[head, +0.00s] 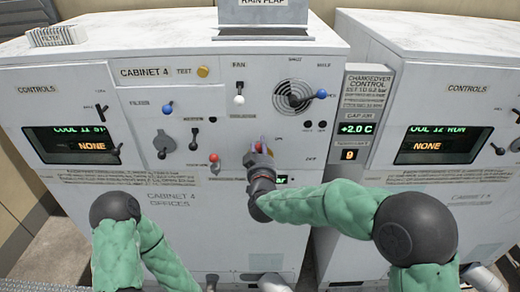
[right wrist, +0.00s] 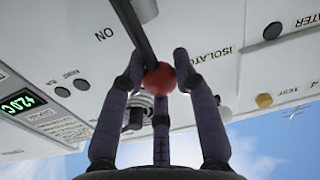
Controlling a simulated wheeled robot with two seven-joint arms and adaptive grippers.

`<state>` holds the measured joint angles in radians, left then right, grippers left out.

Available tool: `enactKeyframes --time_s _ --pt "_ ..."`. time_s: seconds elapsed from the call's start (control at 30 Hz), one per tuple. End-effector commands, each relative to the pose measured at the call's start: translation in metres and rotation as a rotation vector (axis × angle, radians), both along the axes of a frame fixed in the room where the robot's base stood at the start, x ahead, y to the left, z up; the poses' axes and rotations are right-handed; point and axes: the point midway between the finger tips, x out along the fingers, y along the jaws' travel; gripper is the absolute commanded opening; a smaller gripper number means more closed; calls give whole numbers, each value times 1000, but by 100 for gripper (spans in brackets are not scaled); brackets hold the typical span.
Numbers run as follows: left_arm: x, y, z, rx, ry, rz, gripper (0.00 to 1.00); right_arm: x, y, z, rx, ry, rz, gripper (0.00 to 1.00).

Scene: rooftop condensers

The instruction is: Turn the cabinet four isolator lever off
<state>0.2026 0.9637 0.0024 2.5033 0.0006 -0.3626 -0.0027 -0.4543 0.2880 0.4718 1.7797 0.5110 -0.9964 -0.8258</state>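The cabinet four front (head: 150,215) fills the left and middle of the head view. My right gripper (head: 262,150) is against its panel, right of the middle, and hides most of the isolator lever there. In the right wrist view, the dark isolator lever (right wrist: 135,30) ends in a red ball knob (right wrist: 160,76). The fingers of my right gripper (right wrist: 159,66) close around this knob from both sides, with a third finger behind. "ON" and "ISOLATOR" are printed beside the lever. My left gripper is not in view; only the left arm shows.
Nearby on the panel are a red-knobbed lever (head: 214,158), a blue-knobbed lever (head: 168,107), a white-knobbed fan lever (head: 239,99) and a round grille with a blue knob (head: 321,94). A changeover control strip (head: 354,110) and a second cabinet (head: 440,95) stand to the right.

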Motion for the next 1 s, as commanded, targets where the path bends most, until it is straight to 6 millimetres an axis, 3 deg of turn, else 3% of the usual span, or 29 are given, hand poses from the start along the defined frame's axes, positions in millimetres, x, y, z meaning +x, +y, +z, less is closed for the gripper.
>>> enactKeyframes --time_s 0.27,0.47,1.0 --pt "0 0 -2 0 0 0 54 0 -2 1 10 -3 -1 0" --pt "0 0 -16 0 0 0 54 1 -9 0 71 -6 -3 0" --pt "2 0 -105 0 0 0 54 1 -57 -17 515 -11 -4 0"
